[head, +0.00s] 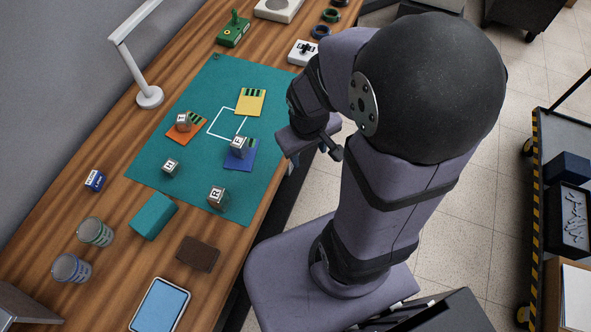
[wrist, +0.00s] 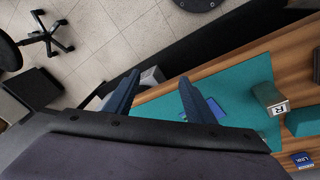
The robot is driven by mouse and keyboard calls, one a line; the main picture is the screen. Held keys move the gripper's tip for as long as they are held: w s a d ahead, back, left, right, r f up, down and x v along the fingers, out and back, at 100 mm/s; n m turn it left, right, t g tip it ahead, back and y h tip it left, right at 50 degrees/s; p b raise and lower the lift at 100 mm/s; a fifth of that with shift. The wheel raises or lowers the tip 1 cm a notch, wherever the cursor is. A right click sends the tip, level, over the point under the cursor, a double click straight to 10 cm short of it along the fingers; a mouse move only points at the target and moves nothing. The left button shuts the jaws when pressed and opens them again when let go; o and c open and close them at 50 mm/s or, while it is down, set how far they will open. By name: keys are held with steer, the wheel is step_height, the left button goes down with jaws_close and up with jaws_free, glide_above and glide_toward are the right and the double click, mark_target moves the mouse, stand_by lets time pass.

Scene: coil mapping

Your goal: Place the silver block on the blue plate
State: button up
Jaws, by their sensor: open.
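One block (head: 238,145) sits on the blue plate (head: 243,161), at the right part of the teal mat. Another block (head: 183,121) is on the orange plate (head: 199,136). Loose blocks lie on the mat: a small one (head: 170,167) and one marked R (head: 216,196), also in the wrist view (wrist: 270,97). My gripper (wrist: 158,78) is open, off the mat's right edge, beside the blue plate (wrist: 217,109). The arm largely hides it in the head view.
A yellow plate (head: 250,101) and a white outline (head: 212,121) are on the teal mat (head: 200,86). A lamp (head: 149,96) stands behind it.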

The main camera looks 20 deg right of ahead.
steer(key=s+a+r+m+g+y, duration=0.1)
steer(key=s+a+r, duration=0.1)
steer(key=s+a, duration=0.2)
steer(key=shift+s+a+g, duration=0.4)
steer(key=shift+a, duration=0.35)
